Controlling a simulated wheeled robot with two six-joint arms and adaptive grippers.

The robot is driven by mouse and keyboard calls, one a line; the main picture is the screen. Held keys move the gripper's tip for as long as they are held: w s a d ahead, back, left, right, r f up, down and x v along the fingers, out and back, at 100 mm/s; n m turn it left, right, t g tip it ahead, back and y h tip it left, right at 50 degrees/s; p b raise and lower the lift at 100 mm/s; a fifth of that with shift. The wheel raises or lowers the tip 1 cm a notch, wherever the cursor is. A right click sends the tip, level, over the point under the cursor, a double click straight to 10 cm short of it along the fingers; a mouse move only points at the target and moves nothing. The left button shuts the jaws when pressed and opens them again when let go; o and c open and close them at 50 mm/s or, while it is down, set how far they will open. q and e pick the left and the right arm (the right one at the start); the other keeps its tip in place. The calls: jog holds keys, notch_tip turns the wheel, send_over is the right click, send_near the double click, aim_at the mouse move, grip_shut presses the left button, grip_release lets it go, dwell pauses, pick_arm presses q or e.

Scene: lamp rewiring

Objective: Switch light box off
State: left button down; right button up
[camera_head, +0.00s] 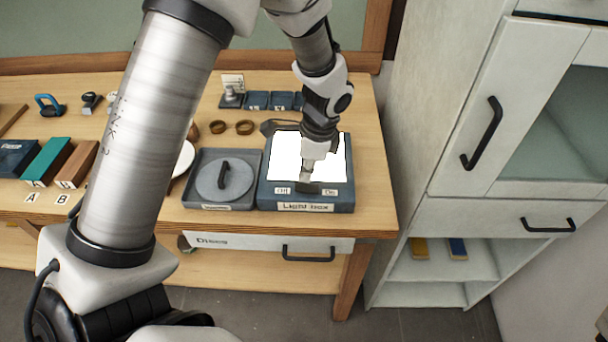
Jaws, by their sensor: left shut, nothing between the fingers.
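The light box (340,190) is a dark blue-grey box at the right end of the wooden table. Its top panel (285,155) glows bright white. Its front edge carries an "Off" label (282,190) on the left, an "On" label (329,191) on the right and a "Light box" label below. My left gripper (308,184) is shut and empty. It points down at the front edge of the box, between the two labels, and hides the switch area there. I cannot tell whether it touches the box. My right gripper is not in view.
A grey tray (191,190) with a round handled lid (224,181) stands just left of the light box. Brown rings (244,127) and small blue blocks (257,100) lie behind. A white cabinet (460,120) stands to the right. A "Discs" drawer (262,242) is below the tabletop.

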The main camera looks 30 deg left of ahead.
aim_at(307, 188)
pick_arm(q)
jog(key=shift+a+f, duration=0.2)
jog(key=shift+f, duration=0.95)
jog(key=shift+s, duration=0.1)
